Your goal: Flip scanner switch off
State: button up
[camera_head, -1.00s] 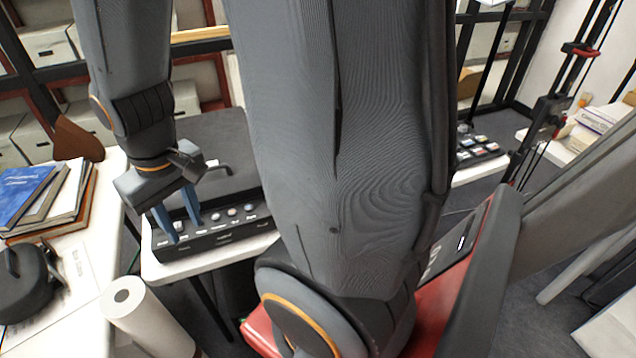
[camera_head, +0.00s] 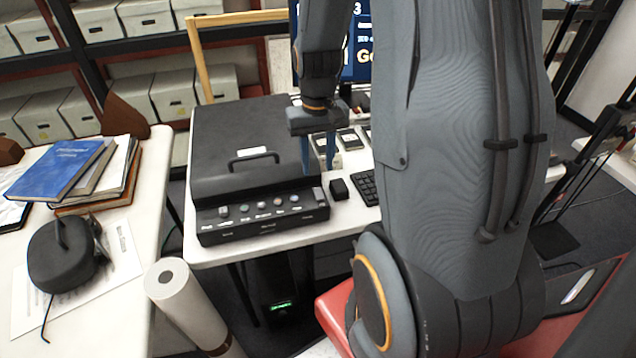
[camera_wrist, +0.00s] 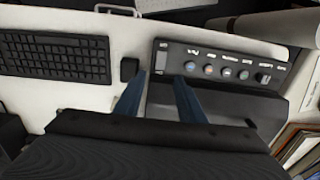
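The black scanner (camera_head: 250,150) sits on a white table left of centre in the head view, lid closed. Its front panel has a row of round knobs and, at the right end, a small grey rocker switch (camera_head: 318,194). In the wrist view the panel appears upside down, with the switch (camera_wrist: 161,58) at its left end. My gripper (camera_head: 319,168) points down near the panel's right end. Its two blue fingers are apart and empty; in the wrist view the gripper (camera_wrist: 160,82) has the switch roughly between and beyond its fingertips. I cannot tell the switch's position or any contact.
A small black block (camera_head: 339,189) and a keyboard (camera_head: 368,186) lie right of the scanner. A white paper roll (camera_head: 180,295) stands in front. Shelves with boxes line the back.

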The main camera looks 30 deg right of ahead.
aim_at(317, 190)
jog(key=shift+f+p, duration=0.5)
jog(key=shift+f, duration=3.15)
grip_shut()
jog(key=shift+s, duration=0.1)
jog(key=shift+s+a+r+t, duration=0.1)
jog(key=shift+s+t, duration=0.05)
jog(key=shift+t, duration=0.65)
grip_release()
